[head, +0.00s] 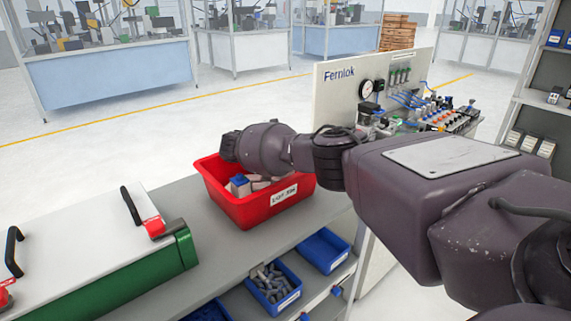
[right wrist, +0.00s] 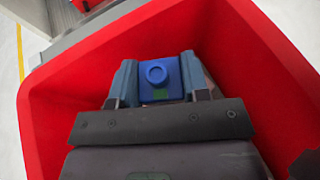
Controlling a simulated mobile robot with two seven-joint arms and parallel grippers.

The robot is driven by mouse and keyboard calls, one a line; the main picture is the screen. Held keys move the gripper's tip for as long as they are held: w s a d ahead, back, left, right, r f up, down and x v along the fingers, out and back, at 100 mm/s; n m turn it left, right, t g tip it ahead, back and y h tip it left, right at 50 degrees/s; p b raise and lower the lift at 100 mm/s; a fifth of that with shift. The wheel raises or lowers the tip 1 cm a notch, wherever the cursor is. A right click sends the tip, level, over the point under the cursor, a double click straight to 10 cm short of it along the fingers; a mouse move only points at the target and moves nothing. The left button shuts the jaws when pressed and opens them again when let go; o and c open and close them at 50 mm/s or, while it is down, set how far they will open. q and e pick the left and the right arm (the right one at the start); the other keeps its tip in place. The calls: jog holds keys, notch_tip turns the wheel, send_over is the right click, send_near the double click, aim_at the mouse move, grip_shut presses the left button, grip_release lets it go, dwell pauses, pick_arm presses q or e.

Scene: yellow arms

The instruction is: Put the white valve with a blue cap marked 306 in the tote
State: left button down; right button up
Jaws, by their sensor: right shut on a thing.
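The red tote (head: 262,206) stands on the grey bench with a white label on its front. My right arm reaches over it from the right. In the right wrist view, my right gripper (right wrist: 160,82) is shut on the valve, whose blue cap (right wrist: 157,72) shows between the two fingers. The tote's red walls (right wrist: 262,75) surround the gripper. The number on the valve cannot be read, and its lower body is hidden. In the head view, a white block with a blue top (head: 239,184) shows inside the tote, below my wrist. My left gripper is not in view.
A green case with a white lid (head: 85,245) and black handles stands left of the tote. Blue bins (head: 272,283) sit on a lower shelf. A Fernlok panel (head: 340,95) with gauge and tubing stands behind my right arm.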

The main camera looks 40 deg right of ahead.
jog(key=shift+f, duration=0.15)
jog(key=shift+f, duration=0.1)
jog(key=o, duration=1)
jog(key=shift+c, duration=0.2)
jog(key=shift+a, duration=0.1)
jog(key=v, duration=1)
jog(key=shift+a+r, duration=0.15)
jog(key=shift+r, duration=0.05)
jog(key=shift+v, duration=0.8)
